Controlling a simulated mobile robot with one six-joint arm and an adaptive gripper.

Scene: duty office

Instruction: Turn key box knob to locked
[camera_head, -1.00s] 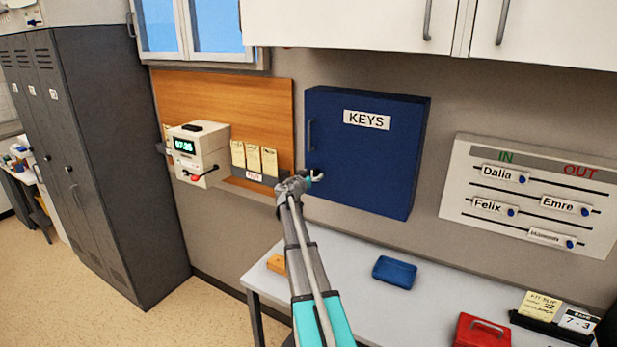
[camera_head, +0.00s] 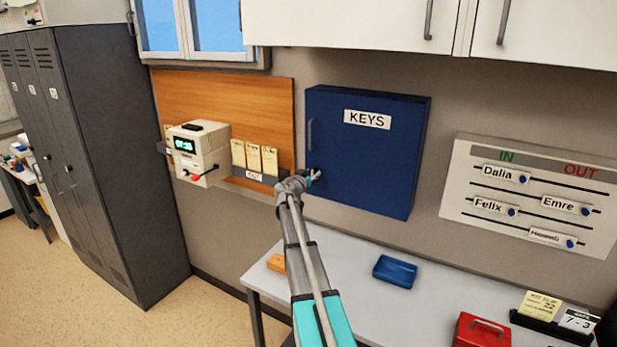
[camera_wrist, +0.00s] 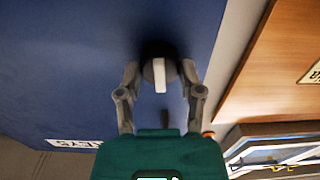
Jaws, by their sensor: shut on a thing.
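The blue key box (camera_head: 365,160) hangs on the wall with a KEYS label on its door. Its round dark knob (camera_wrist: 151,76) shows in the wrist view, with a pale bar (camera_wrist: 160,76) across its face. The bar stands nearly upright in that picture. My gripper (camera_wrist: 160,73) is shut on the knob, with one finger on each side of it. In the head view my gripper (camera_head: 314,176) is at the door's lower left, and the knob is hidden there. No locked or unlocked marking is readable.
The door handle (camera_head: 311,134) is just above my gripper in the head view. A time clock (camera_head: 200,152) and card rack (camera_head: 255,172) are to the left. Below, a table (camera_head: 345,270) holds a blue tray (camera_head: 395,271) and red box (camera_head: 482,331).

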